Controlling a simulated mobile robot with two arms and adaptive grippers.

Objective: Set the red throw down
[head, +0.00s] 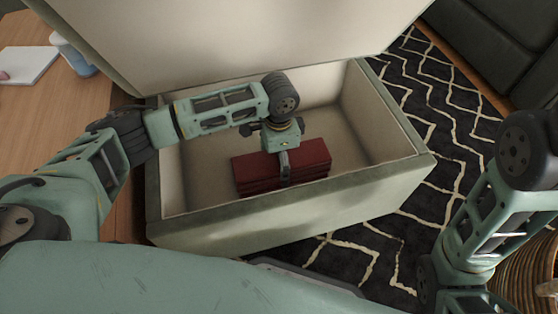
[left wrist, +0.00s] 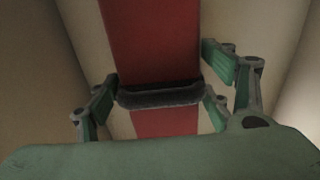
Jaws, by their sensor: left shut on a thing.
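The red throw (head: 310,158) is a folded dark red stack in the head view, inside an open pale box (head: 290,222) with its lid raised. My left gripper (head: 284,170) reaches down into the box and is shut on the throw around its middle. In the left wrist view the throw (left wrist: 155,40) runs between the fingers of my left gripper (left wrist: 160,95), with the pale box walls around it. I cannot tell whether the throw touches the box floor. My right arm shows at the right edge of the head view, but its gripper is not visible.
The raised lid (head: 230,40) stands behind the box. A wooden table (head: 40,110) with a white tablet-like item (head: 28,64) and a bluish cup (head: 75,55) is at left. A black patterned rug (head: 445,110), a dark sofa (head: 490,40) and a woven basket (head: 530,265) lie to the right.

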